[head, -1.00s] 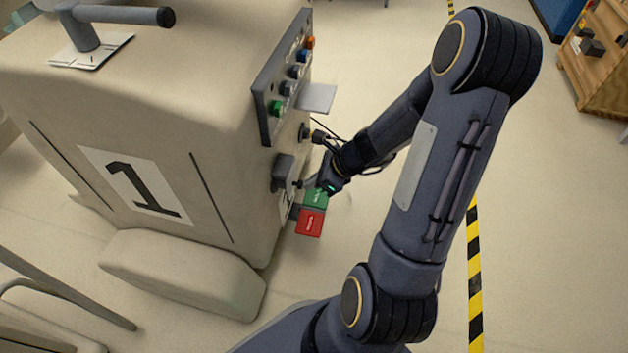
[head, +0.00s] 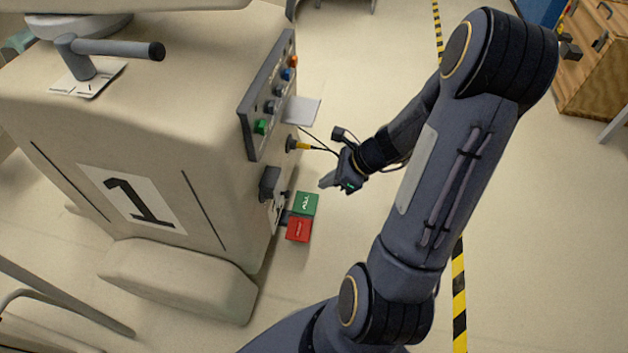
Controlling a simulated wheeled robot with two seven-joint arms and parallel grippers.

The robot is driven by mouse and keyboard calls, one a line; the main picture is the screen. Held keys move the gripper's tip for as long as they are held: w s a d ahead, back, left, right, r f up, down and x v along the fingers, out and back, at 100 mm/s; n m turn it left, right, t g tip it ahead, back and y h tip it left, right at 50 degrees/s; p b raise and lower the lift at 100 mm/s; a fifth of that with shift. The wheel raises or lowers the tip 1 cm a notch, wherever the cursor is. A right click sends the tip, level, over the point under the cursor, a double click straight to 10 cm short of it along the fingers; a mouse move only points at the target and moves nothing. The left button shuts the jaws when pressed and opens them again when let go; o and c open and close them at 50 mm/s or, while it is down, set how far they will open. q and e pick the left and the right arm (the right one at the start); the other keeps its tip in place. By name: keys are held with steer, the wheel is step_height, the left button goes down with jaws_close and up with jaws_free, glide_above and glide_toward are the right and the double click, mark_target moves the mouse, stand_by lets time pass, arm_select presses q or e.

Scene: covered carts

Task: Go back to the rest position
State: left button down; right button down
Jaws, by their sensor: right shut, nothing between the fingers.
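My right gripper (head: 327,182) is shut and empty, to the right of the beige covered cart marked 1 (head: 60,140). It is apart from the cart's side and hangs above the floor, just above and right of the green box (head: 306,203) and the red box (head: 298,230). My right arm reaches in from the bottom and bends over at the upper right. My left gripper is not in view.
The cart's panel (head: 250,130) carries several coloured knobs, with a small grey shelf (head: 301,110) and a yellow-ended plug (head: 303,146) with a black cable near it. A wooden cabinet (head: 590,85) stands at the upper right. Striped tape (head: 459,300) crosses open floor.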

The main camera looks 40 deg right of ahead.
steer(key=shift+p+v, duration=0.45)
steer(key=shift+v, duration=1.15)
steer(key=s+a+r+n, duration=0.3)
steer(key=a+r+n, duration=0.8)
steer(key=n, duration=0.2)
steer(key=s+a+r+n+h, duration=0.1)
steer(key=s+a+r+n, duration=0.2)
steer(key=n, duration=0.4)
steer(key=s+a+n, duration=0.2)
steer(key=s+n, duration=0.3)
steer(key=n, duration=0.1)
step_height(320, 180, up, 29)
steer(key=p, duration=2.8)
steer(key=shift+f, duration=0.25)
